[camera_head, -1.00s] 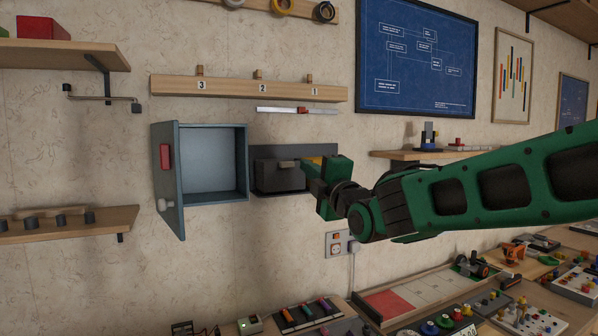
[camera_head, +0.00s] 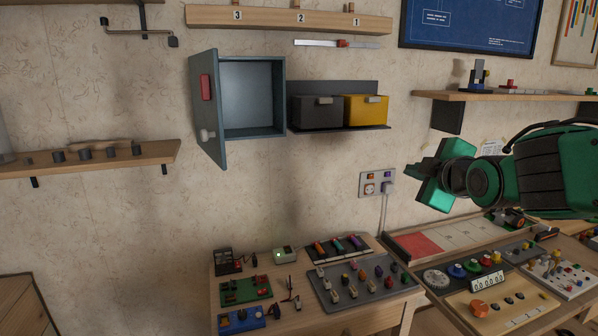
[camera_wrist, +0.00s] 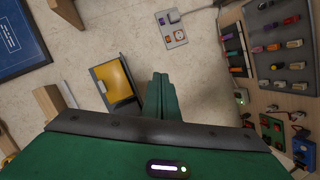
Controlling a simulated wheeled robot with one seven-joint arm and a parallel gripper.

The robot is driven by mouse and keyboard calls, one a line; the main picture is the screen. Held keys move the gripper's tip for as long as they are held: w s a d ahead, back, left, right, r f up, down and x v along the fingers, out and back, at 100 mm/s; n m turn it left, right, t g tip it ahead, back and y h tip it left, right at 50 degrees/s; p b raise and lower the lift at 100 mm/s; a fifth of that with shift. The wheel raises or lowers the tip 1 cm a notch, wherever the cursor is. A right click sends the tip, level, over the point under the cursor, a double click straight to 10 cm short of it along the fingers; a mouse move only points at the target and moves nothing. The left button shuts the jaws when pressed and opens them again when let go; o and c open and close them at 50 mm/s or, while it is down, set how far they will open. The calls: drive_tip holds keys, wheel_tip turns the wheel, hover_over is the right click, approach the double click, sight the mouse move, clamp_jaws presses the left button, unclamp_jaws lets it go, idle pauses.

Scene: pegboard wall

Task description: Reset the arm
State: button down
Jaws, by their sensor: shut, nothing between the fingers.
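My gripper (camera_head: 428,183) is at the right of the head view, in front of the wall and below the small shelf. It is shut and empty. In the wrist view my gripper (camera_wrist: 159,92) shows its two green fingers pressed together, with nothing between them. It is apart from the wall and the bins. My green arm reaches in from the right edge.
The blue cabinet (camera_head: 284,95) hangs with its door (camera_head: 207,110) open. A black bin (camera_head: 316,114) and a yellow bin (camera_head: 366,112) sit beside it. A wall outlet (camera_head: 377,184) and crowded tables (camera_head: 360,306) lie below.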

drive_tip(key=s+d+f+m+g+h, duration=0.3)
drive_tip(key=s+d+f+m+g, duration=0.4)
drive_tip(key=s+d+f+m, duration=0.45)
drive_tip(key=s+d+f+m+g+y, duration=0.1)
drive_tip(key=s+f+m+g, duration=0.3)
drive_tip(key=s, duration=0.7)
drive_tip(key=s+d+f+m+g+y, duration=0.1)
drive_tip(key=s+f+m+g, duration=0.2)
drive_tip(key=s, duration=0.8)
wheel_tip(320, 180, down, 3)
drive_tip(key=shift+s+r+m+g+y, duration=0.15)
drive_tip(key=shift+s+m+g+y, duration=0.2)
drive_tip(key=shift+m, duration=0.3)
drive_tip(key=shift+w+f, duration=0.25)
drive_tip(key=shift+w, duration=0.35)
